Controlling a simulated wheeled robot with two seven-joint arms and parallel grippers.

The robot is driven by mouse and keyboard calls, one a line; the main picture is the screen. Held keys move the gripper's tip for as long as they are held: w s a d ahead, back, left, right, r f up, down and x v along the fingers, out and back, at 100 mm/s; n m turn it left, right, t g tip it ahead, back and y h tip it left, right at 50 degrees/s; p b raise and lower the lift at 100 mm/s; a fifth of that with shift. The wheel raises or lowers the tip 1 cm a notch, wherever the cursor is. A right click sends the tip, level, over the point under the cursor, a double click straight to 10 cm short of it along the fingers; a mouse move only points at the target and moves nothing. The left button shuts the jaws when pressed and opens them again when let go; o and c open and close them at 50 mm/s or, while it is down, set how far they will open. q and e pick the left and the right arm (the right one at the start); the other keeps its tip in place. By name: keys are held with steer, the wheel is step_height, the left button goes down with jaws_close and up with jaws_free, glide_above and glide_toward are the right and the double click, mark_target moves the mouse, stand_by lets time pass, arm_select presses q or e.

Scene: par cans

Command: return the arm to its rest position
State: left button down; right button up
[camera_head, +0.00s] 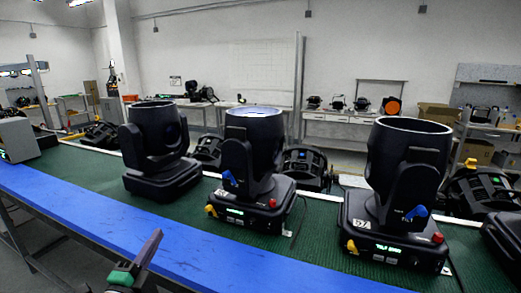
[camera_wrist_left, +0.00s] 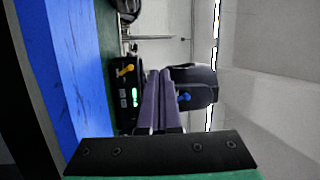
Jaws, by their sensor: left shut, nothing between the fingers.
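My left gripper (camera_head: 153,242) is low in the head view, in front of the blue table edge, its fingers pointing up and away. In the left wrist view its two purple-grey fingers (camera_wrist_left: 160,78) lie together, shut and empty. Three black par cans stand on the green mat: a left one (camera_head: 154,145), a middle one (camera_head: 255,150) with a lit top, and a right one (camera_head: 405,170). The wrist view, turned sideways, shows one par can (camera_wrist_left: 205,85) beyond the fingers, partly hidden by them. My right gripper is not seen.
The bench has a blue front strip (camera_head: 130,225) and a green mat (camera_head: 75,170). A grey box (camera_head: 16,140) stands at the left end. More black lights stand behind and at the right edge. The blue strip is bare.

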arm_select(q)
steer(key=s+a+f+n+g+y, duration=0.2)
steer(key=s+f+n+g, duration=0.2)
steer(key=f+n, duration=0.3)
steer(key=s+a+f+n+g+y, duration=0.25)
steer(key=s+f+n+g, duration=0.2)
steer(key=f, duration=0.35)
steer(key=s+d+f+n+g+h, duration=0.1)
steer(key=s+d+f+n+g, duration=0.15)
steer(key=s+f+g, duration=0.35)
steer(key=s+d+f+n+g+h, duration=0.2)
steer(key=s+d+f, duration=0.15)
steer(key=s, duration=0.35)
step_height(320, 180, down, 22)
steer(key=s, duration=0.2)
steer(key=s+a+f+g, duration=0.2)
steer(key=s+f, duration=1.3)
steer(key=s, duration=0.2)
steer(key=shift+a, duration=0.35)
